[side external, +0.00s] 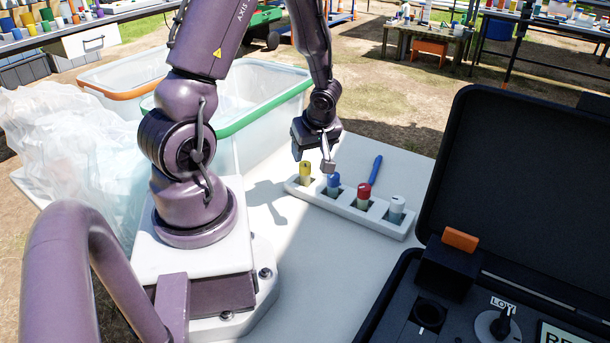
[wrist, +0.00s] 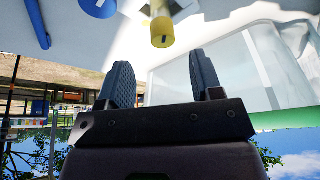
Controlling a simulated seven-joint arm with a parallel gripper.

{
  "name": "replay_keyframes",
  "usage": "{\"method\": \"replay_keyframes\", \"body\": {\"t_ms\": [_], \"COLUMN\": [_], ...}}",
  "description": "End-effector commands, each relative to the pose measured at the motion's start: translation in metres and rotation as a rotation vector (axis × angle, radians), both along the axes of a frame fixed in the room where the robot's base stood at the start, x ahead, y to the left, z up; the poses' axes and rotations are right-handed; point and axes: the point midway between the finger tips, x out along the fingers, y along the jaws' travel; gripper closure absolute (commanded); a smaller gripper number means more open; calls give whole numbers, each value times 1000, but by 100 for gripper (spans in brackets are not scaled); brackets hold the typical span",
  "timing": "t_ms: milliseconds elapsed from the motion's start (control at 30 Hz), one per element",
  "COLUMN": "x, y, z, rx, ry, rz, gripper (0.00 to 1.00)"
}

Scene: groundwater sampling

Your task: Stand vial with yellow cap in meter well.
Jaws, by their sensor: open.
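The vial with the yellow cap (side external: 305,172) stands upright in the left-end slot of a white rack (side external: 352,213). Its yellow cap also shows in the wrist view (wrist: 162,32), just beyond and between my fingertips. My gripper (side external: 328,166) is above the rack's left part in the side view, close to the yellow and blue caps. In the wrist view its fingers (wrist: 165,80) are spread apart with nothing between them. The meter (side external: 470,290) is a black open case at the right.
Vials with blue (side external: 333,183), red (side external: 364,194) and white (side external: 396,206) caps fill the other slots. A green-rimmed clear bin (side external: 262,112) stands behind. The raised case lid (side external: 530,190) borders the right.

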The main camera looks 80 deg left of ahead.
Motion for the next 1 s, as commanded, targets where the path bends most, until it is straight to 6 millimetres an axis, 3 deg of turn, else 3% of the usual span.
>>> {"method": "replay_keyframes", "body": {"t_ms": [600, 933, 1000], "x": [-8, -8, -8], "y": [22, 23, 23], "z": [-54, -58, -58], "rx": [-1, -1, -1], "ry": [1, -1, -1], "rz": [-1, 1, 0], "gripper": [40, 40, 56]}}
